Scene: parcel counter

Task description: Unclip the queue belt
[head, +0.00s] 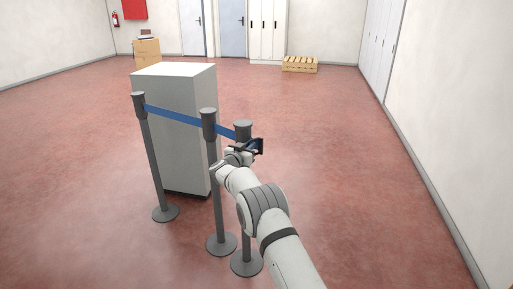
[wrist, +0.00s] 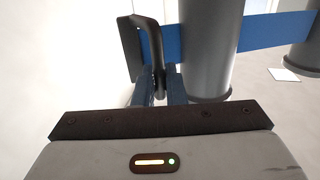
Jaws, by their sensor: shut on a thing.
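A blue queue belt (head: 178,116) runs from the left grey post (head: 150,150) past the middle post (head: 212,175) to the right post (head: 243,130). In the wrist view the belt (wrist: 268,31) passes behind the near post (wrist: 211,50). A dark loop-shaped clip (wrist: 129,40) is at the belt's end, just left of that post; it also shows in the head view (head: 260,146). My gripper (wrist: 161,88) is shut on the clip's lower part, close beside the post; it also shows in the head view (head: 248,151). I cannot tell whether the clip still touches the post.
A tall grey cabinet (head: 172,125) stands right behind the belt. The round post bases (head: 247,263) lie on the red floor near my arm. The floor to the right is clear up to the wall.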

